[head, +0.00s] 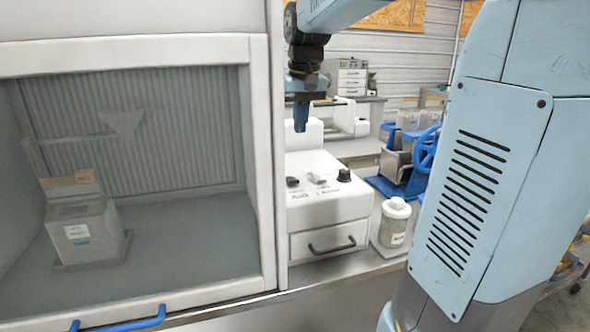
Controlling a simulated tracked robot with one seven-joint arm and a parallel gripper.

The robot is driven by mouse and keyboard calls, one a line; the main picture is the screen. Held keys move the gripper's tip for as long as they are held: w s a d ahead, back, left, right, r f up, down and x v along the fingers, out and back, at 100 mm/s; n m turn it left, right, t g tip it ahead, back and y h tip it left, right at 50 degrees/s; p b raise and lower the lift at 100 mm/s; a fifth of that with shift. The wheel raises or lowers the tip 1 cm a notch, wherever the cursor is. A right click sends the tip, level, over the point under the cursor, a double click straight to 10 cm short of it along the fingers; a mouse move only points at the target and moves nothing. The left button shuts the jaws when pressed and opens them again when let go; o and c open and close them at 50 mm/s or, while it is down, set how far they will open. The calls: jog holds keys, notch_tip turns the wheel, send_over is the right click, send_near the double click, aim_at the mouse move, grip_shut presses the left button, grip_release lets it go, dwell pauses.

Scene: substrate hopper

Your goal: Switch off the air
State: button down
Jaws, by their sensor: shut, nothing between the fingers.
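A white control box (335,200) stands on the bench just right of the hood. Its sloped top carries a dark rocker switch (292,181) at the left, a pale switch (318,178) in the middle and a black knob (344,175) at the right. The label under the dark rocker looks like "Air", but the lettering is small. I cannot tell the switch positions. My gripper (301,118) points down above and behind the rocker, with its blue fingers shut and empty. It looks apart from the panel.
A glass-fronted hood (262,150) fills the left, with a grey container (85,240) inside and a blue handle (120,325) below. The box's drawer has a dark handle (332,246). A white-lidded jar (394,222) and a blue handwheel (426,150) stand to the right.

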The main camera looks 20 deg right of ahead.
jog(key=shift+g, duration=0.3)
jog(key=w, duration=0.4)
jog(key=shift+d, duration=0.2)
jog(key=shift+f, duration=0.1)
send_over(295, 180)
jog(key=w, duration=0.2)
jog(key=f, duration=0.9)
jog(key=shift+s+d+f, duration=0.25)
jog(key=f, duration=0.1)
jog(key=s+f, duration=0.1)
jog(key=f, duration=0.1)
jog(key=shift+s+f, duration=0.2)
jog(key=shift+f, duration=0.35)
jog(key=shift+a, duration=0.1)
